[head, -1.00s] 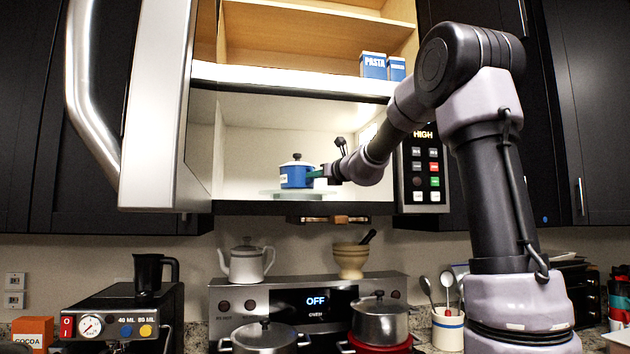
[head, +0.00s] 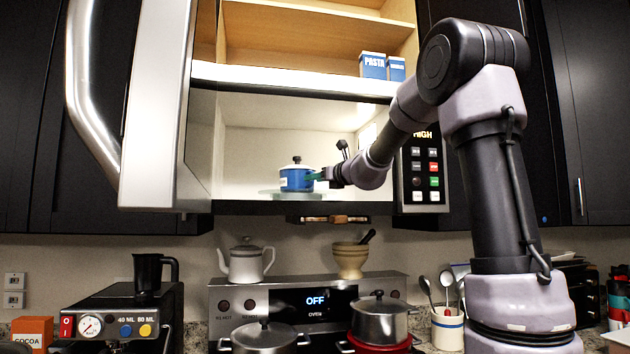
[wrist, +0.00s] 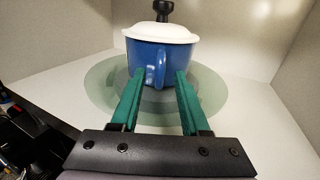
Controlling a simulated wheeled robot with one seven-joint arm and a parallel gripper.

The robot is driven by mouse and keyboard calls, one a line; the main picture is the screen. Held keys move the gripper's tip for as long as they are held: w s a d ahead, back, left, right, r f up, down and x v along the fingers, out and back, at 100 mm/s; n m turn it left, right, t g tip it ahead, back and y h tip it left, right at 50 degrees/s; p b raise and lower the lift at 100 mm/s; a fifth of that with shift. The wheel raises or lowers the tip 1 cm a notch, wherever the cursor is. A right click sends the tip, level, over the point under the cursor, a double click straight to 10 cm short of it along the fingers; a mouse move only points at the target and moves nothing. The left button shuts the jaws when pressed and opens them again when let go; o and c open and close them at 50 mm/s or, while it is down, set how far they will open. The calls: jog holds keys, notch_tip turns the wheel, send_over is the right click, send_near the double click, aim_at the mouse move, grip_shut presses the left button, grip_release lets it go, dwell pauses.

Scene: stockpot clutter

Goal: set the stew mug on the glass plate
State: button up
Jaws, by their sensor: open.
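The stew mug (head: 296,178) is blue with a white lid and a black knob. It stands upright on the glass plate (head: 272,193) inside the open microwave. In the wrist view the mug (wrist: 180,58) is ahead, its handle (wrist: 159,68) facing me, over the round glass plate (wrist: 105,88). My gripper (head: 318,176) is in the microwave at the mug's right side in the head view. Its green fingers (wrist: 160,85) are open, one on each side of the handle with gaps showing. Whether the fingertips touch the mug cannot be told.
The open microwave door (head: 157,110) stands at the left, and the control panel (head: 423,170) is at the right. Pasta boxes (head: 373,66) sit on the shelf above. Below are a white kettle (head: 246,262), a mortar (head: 350,260) and pots (head: 380,318) on the stove.

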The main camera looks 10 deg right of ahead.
jog(key=v, duration=1.1)
jog(key=s+a+f+n+g+y, duration=0.1)
jog(key=s+a+f+n+g, duration=0.3)
jog(key=s+n, duration=0.4)
jog(key=s+a+f+n+g, duration=0.2)
jog(key=s+a+f+n, duration=0.1)
jog(key=s+f+n, duration=0.4)
jog(key=s+d+f+n+g+h, duration=0.1)
jog(key=s+d+f+n+h, duration=0.2)
jog(key=s+f+n, duration=0.2)
jog(key=s+d+f+n+g+h, duration=0.2)
jog(key=s+f+n, duration=0.4)
jog(key=s, duration=0.3)
jog(key=shift+d+n+h, duration=0.4)
jog(key=shift+d+n, duration=0.15)
jog(key=shift+n, duration=0.25)
